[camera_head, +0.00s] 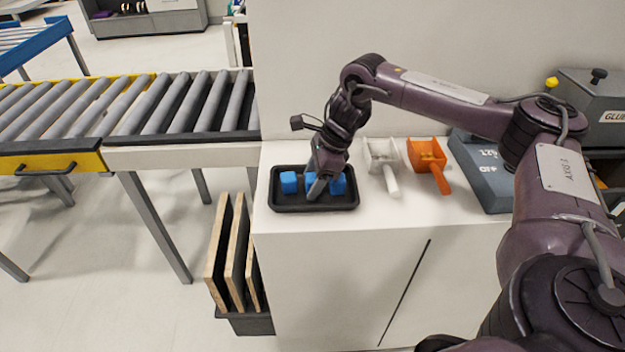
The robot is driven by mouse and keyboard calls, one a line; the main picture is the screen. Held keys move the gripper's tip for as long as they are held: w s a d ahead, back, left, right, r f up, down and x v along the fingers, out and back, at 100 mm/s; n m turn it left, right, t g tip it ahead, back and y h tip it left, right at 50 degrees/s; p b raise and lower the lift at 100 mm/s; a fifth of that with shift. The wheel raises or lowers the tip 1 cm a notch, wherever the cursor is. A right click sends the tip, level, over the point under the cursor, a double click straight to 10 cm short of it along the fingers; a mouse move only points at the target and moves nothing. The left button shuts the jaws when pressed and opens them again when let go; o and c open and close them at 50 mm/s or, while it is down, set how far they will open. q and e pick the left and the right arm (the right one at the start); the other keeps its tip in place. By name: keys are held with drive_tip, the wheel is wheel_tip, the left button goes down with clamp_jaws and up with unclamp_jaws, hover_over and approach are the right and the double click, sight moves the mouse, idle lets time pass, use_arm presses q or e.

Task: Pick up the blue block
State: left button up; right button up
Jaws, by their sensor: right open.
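Blue blocks sit in a black tray (315,208) on the white cabinet top. The left blue block (289,183) is in clear view. The middle blue block (309,180) is partly hidden by my right gripper. The right blue block (338,185) shows just right of the fingers. My right gripper (316,190) points down into the tray, open, with its fingertips low at the middle block. I cannot tell whether the fingers touch a block. My left gripper is not in view.
A white tool (383,162) and an orange tool (427,160) with handles lie right of the tray. A roller conveyor (130,110) runs at the left. Boards (236,250) stand in a rack beside the cabinet. The wall is close behind.

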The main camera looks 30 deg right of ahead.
drive_tip(key=c, duration=1.1)
drive_tip(key=shift+o, duration=0.2)
